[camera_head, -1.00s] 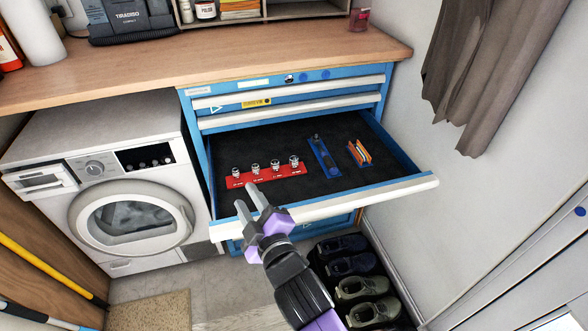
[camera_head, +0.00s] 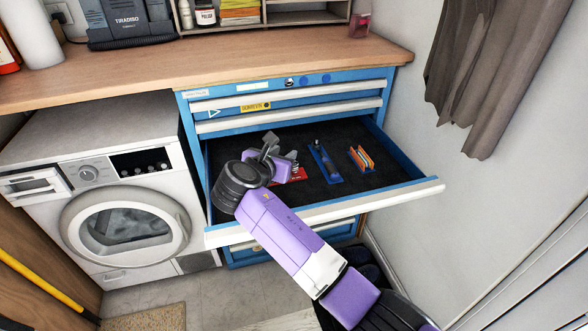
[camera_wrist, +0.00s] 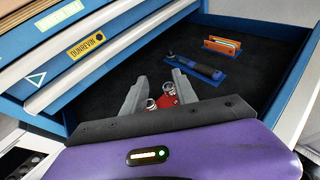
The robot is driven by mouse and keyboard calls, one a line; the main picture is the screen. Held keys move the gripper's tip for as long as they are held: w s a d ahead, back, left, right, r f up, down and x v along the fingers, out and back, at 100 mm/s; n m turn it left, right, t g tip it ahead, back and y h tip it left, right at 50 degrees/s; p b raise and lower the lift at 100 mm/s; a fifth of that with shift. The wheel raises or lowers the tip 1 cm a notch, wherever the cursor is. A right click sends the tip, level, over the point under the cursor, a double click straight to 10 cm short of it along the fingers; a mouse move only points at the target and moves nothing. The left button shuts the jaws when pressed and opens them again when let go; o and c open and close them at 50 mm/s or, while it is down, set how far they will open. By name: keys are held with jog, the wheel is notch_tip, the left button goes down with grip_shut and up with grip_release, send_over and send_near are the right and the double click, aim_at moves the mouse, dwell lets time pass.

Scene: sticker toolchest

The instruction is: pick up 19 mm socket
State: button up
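The red socket rail (camera_head: 298,175) lies in the open drawer. In the head view my gripper and wrist cover most of it, including the sockets. In the wrist view part of the red rail (camera_wrist: 166,101) shows between my fingers, with two chrome sockets, a nearer one (camera_wrist: 150,104) and a farther one (camera_wrist: 168,88). The size marks cannot be read, so I cannot tell which is the 19 mm socket. My gripper (camera_head: 277,146) is over the left part of the drawer. Its fingers (camera_wrist: 158,76) are apart, with nothing visibly gripped.
A blue holder with a dark tool (camera_head: 324,163) and an orange item on a blue base (camera_head: 361,158) lie to the right in the drawer. The black drawer floor (camera_head: 345,133) is otherwise bare. The drawer's front edge (camera_head: 400,196) passes beneath my arm.

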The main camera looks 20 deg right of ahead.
jog(key=shift+n, duration=0.3)
jog(key=f, duration=0.3)
jog(key=f+b, duration=0.1)
jog(key=f, duration=0.1)
jog(key=f+b, duration=0.1)
jog(key=f, duration=0.2)
jog(key=shift+w+d+f, duration=0.25)
jog(key=shift+d+f, duration=0.05)
jog(key=shift+d, duration=0.05)
jog(key=shift+b+x, duration=1.05)
jog(key=shift+x, duration=2.2)
grip_shut()
